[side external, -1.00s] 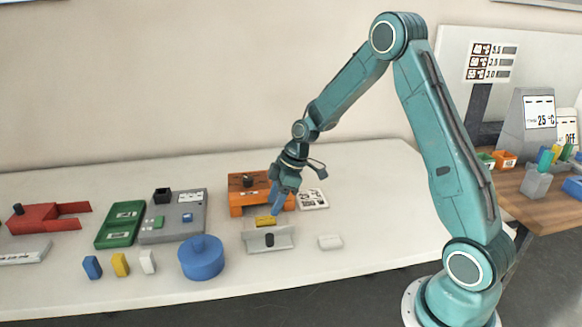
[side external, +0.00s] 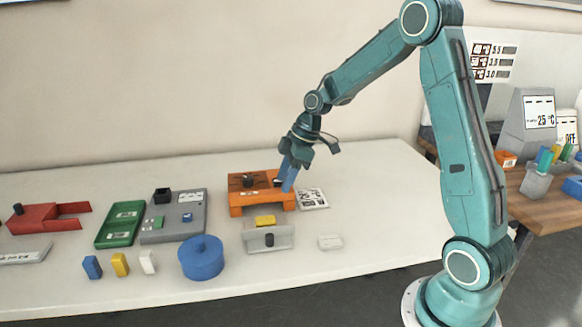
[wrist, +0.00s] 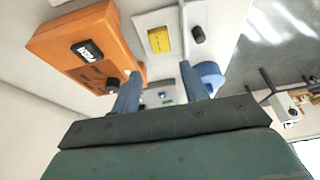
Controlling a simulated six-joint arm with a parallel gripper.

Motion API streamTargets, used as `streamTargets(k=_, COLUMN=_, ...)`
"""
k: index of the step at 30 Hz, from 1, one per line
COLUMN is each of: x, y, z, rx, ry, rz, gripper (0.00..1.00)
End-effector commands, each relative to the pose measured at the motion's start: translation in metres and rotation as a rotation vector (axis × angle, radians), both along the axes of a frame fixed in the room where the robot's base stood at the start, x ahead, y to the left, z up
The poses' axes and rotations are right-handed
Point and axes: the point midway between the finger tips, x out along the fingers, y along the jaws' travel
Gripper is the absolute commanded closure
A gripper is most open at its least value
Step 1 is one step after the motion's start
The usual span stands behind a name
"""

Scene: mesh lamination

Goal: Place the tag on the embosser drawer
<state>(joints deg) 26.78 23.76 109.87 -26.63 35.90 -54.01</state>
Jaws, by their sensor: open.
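The yellow tag (side external: 265,221) lies on the grey embosser drawer (side external: 284,239), between the orange embosser body (side external: 236,198) and the drawer's dark knob. The wrist view shows the tag (wrist: 159,39) in a pale recess of the drawer (wrist: 180,22), apart from my fingers. My gripper (side external: 287,188) is above the tag and a little to its right in the side view, in front of part of the embosser. In the wrist view my gripper's two blue fingers (wrist: 160,90) stand apart with nothing between them.
A blue round container (side external: 202,262) stands left of the drawer, and a small white block (side external: 330,242) lies to its right. Blue, yellow and white blocks stand near the front edge. A printed card (side external: 313,198) lies right of the embosser.

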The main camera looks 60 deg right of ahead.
Motion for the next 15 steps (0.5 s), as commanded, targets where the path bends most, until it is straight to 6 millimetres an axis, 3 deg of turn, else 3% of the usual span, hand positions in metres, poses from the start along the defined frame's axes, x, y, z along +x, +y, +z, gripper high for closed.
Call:
streamTargets(k=8, x=-0.001, y=0.001, z=0.002, rx=-0.002, ry=0.001, rz=-0.003, gripper=0.55)
streamTargets(k=15, x=-0.012, y=0.015, z=0.023, rx=-0.019, ry=0.005, rz=-0.043, gripper=0.55)
